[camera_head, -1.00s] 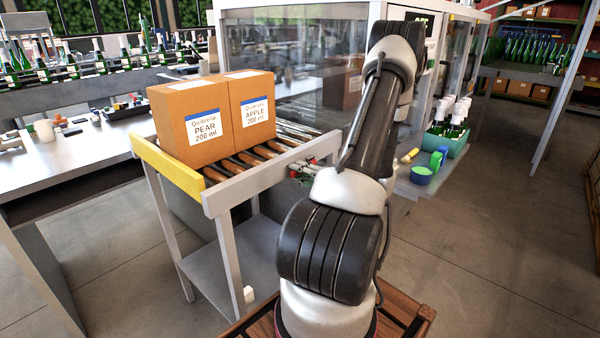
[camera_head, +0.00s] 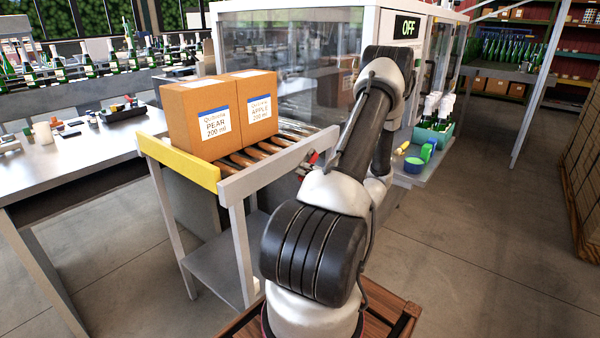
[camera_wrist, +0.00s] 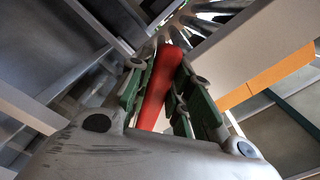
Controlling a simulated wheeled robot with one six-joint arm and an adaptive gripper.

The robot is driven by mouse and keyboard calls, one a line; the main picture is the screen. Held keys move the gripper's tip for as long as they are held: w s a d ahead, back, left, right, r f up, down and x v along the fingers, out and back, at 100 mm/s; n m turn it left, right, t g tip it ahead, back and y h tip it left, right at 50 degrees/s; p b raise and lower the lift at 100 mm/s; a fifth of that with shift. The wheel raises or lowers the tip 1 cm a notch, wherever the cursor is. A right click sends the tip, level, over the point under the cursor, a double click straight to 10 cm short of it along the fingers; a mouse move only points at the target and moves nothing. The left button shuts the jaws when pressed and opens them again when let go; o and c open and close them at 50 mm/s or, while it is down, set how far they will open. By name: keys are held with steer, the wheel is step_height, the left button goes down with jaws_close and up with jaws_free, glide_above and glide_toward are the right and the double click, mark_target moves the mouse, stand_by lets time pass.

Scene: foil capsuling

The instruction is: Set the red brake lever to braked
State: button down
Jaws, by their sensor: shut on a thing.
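The red brake lever (camera_wrist: 158,92) runs up the middle of the wrist view, between the two green-padded fingers of my gripper (camera_wrist: 164,72). The fingers are shut on it. In the head view, a small red part (camera_head: 313,158) shows at the right end of the roller conveyor, beside my arm. My gripper is mostly hidden behind my arm there. The lever's mount and any braked marking cannot be made out.
Two cartons, PEAR (camera_head: 203,115) and APPLE (camera_head: 257,105), stand on the roller conveyor (camera_head: 238,182). A bottle crate (camera_head: 433,137) is at right. Open floor lies to the right.

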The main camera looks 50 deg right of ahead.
steer(key=shift+w+d+f+n, duration=0.1)
steer(key=shift+d+f+n, duration=0.45)
steer(key=shift+n, duration=0.6)
steer(key=shift+s+d+f+n, duration=0.1)
steer(key=shift+d+f+n, duration=0.45)
steer(key=shift+n, duration=0.55)
steer(key=shift+w+d+f+n, duration=0.1)
steer(key=shift+d+f+n, duration=0.45)
steer(key=shift+n, duration=0.6)
steer(key=c, duration=1.3)
jaws_free()
steer(key=shift+r, duration=0.1)
steer(key=s, duration=0.8)
steer(key=s+d, duration=0.1)
steer(key=s, duration=0.3)
